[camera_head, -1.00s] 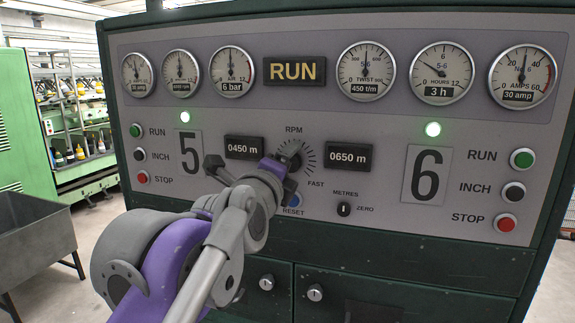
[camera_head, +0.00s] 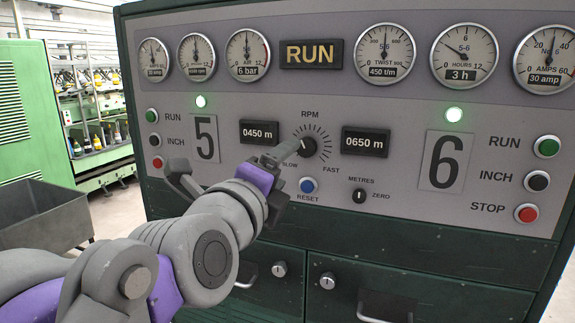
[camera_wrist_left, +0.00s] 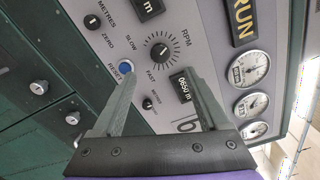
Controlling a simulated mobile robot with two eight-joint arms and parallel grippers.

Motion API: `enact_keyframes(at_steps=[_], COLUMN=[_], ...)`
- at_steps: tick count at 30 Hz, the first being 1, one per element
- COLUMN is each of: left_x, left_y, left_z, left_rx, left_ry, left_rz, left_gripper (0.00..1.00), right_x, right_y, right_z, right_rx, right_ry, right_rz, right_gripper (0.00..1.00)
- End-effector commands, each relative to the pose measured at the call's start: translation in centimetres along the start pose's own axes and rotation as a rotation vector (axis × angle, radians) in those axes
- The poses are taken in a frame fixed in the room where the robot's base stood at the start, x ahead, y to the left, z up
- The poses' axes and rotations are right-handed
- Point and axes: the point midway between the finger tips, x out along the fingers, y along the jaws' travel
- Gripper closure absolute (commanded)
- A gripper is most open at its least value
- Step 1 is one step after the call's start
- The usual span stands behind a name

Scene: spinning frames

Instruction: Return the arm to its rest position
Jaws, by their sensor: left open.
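My left gripper (camera_head: 229,159) comes in from the left in the head view, in front of the panel. Its fingers are apart with nothing between them. One fingertip overlaps the panel just left of the black RPM knob (camera_head: 308,147). In the left wrist view, the open fingers (camera_wrist_left: 160,78) point at the panel, with the RPM knob (camera_wrist_left: 160,53) beyond the gap between them. The knob looks clear of both fingers there. My right gripper is not in view.
The control panel (camera_head: 400,190) has gauges, lit green lamps, RUN, INCH and STOP buttons and a blue RESET button (camera_head: 308,185). Green drawers with handles (camera_head: 385,306) lie below. A grey bin (camera_head: 45,215) stands at the left, with bare floor beside it.

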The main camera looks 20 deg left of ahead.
Motion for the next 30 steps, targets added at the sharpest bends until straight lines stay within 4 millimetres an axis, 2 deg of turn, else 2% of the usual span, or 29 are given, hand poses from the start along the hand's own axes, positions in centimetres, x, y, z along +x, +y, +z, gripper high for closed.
enact_keyframes(at_steps=[12, 14, 16, 17, 20, 23, 24, 26, 30], left_x=[0.0, 0.1, 0.4, 0.6, 0.9, 0.5, 0.2, -0.6, -3.7], left_y=[0.1, 0.7, 2.3, 3.3, 8.2, 14.5, 17.1, 20.9, 29.9], left_z=[-0.1, -0.3, -1.1, -1.6, -3.9, -6.5, -7.5, -8.8, -11.7], left_rx=[-0.005, -0.027, -0.090, -0.132, -0.320, -0.554, -0.647, -0.787, -1.100], left_ry=[0.002, 0.009, 0.029, 0.041, 0.079, 0.090, 0.082, 0.055, -0.075], left_rz=[0.002, 0.012, 0.043, 0.064, 0.167, 0.313, 0.374, 0.467, 0.683], left_gripper=[0.23, 0.23, 0.23, 0.23, 0.23, 0.23, 0.23, 0.23, 0.23], right_x=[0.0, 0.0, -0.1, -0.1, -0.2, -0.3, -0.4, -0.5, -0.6], right_y=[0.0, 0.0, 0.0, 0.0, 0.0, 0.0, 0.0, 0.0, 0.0], right_z=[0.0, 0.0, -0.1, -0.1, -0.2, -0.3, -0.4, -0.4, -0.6], right_rx=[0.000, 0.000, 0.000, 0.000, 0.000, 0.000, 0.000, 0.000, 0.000], right_ry=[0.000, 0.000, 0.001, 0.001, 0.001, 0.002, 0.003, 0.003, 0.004], right_rz=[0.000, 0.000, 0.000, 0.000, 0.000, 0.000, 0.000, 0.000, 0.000], right_gripper=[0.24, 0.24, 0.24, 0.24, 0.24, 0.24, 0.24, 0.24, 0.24])
